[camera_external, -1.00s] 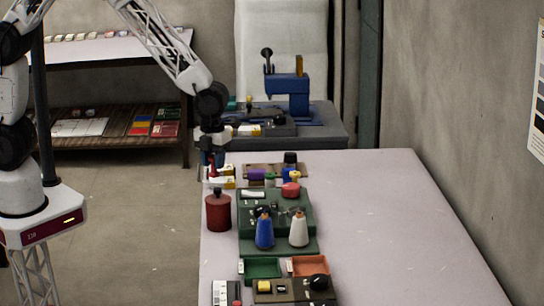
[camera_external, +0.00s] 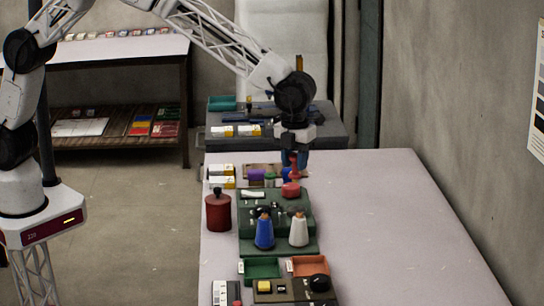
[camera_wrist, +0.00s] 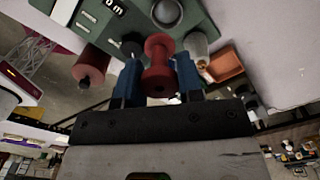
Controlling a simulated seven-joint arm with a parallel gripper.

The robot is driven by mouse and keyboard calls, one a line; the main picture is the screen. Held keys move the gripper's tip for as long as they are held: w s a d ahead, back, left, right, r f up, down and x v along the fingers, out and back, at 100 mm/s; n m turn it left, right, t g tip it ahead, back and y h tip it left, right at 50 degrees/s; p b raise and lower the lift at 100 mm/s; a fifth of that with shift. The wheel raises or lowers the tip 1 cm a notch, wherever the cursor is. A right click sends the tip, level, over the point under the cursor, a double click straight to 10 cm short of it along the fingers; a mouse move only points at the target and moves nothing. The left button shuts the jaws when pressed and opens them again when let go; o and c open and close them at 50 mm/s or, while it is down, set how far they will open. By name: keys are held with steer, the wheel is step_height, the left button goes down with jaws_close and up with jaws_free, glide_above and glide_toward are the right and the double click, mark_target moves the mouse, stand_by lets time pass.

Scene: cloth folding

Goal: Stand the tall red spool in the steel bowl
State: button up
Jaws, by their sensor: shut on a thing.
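My gripper (camera_wrist: 158,85) is shut on the tall red spool (camera_wrist: 159,64), which sits between its two blue fingers in the wrist view.
A dark red canister (camera_external: 218,212) stands left. Green (camera_external: 262,268) and orange (camera_external: 311,267) trays lie nearer. The table's right side (camera_external: 390,220) is clear.

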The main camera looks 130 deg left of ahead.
mark_target(297, 176)
steer(key=shift+w+d+r, duration=0.15)
steer(key=shift+w, duration=0.45)
steer(key=shift+f, duration=2.5)
steer(key=shift+f, duration=2.5)
steer(key=shift+f, duration=0.15)
steer(key=o, duration=0.9)
